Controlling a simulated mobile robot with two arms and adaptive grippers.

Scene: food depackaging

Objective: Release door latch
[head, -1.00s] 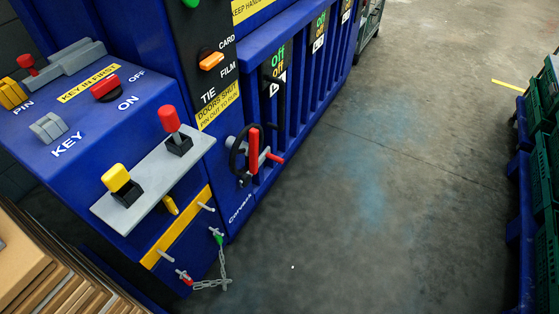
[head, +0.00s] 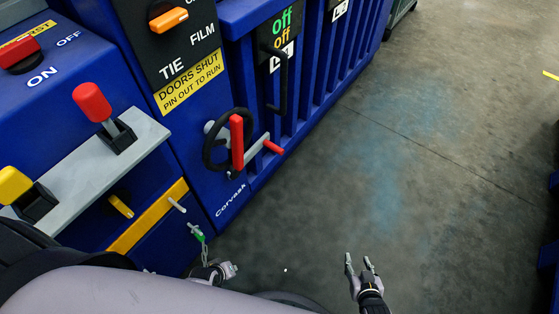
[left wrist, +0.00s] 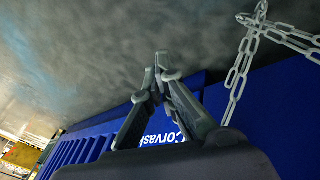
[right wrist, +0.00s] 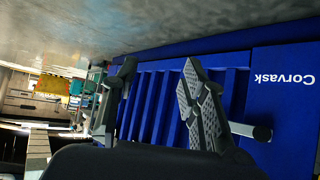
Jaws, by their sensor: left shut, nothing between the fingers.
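The blue machine's door latch (head: 265,148) is a grey lever with a red tip, on the front beside a black handwheel with an upright red handle (head: 237,141). My right gripper (head: 362,262) is open and empty over the floor, right of and below the latch in the head view. Its spread fingers (right wrist: 158,68) also show in the right wrist view, with a grey bar (right wrist: 245,130) behind them. My left gripper (head: 230,269) is low by the machine's front corner, partly hidden by my arm. In the left wrist view its fingertips (left wrist: 162,60) are together and empty.
A chain (left wrist: 243,65) hangs close to my left gripper. A grey shelf (head: 95,165) with red and yellow levers juts from the machine's left part. Bare concrete floor (head: 430,190) lies to the right. A blue crate edge (head: 549,255) stands at the far right.

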